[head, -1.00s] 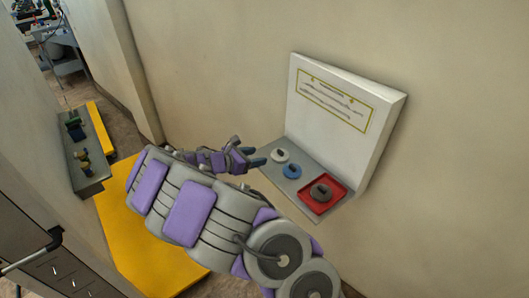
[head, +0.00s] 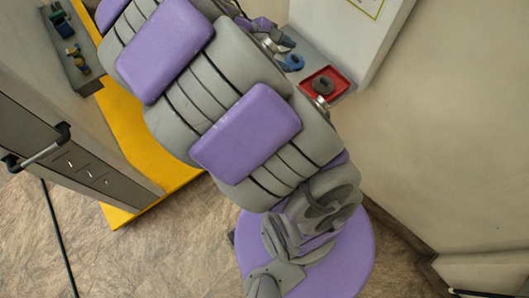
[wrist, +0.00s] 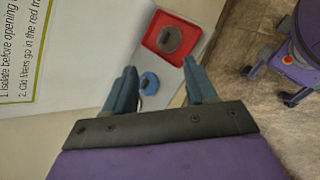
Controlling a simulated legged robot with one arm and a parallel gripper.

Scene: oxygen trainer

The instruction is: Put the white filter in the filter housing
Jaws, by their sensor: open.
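My gripper (head: 286,42) is at the small grey wall shelf, partly hidden behind my arm in the head view. In the wrist view my gripper (wrist: 159,66) is open, with blue fingers apart over the shelf. A blue ring-like filter (wrist: 149,82) shows between and beyond the fingers; it also shows in the head view (head: 293,63), just below the gripper. I cannot clearly pick out the white filter now; it is hidden or too small near the gripper. I cannot identify the filter housing in these views.
A red tray (wrist: 157,36) holding a dark grey filter (wrist: 171,40) is on the shelf, beside the blue filter. A sign panel (wrist: 24,45) rises behind it. A grey ledge (head: 67,50) with small coloured parts, a yellow platform (head: 125,130) and a grey cabinet (head: 65,140) stand left.

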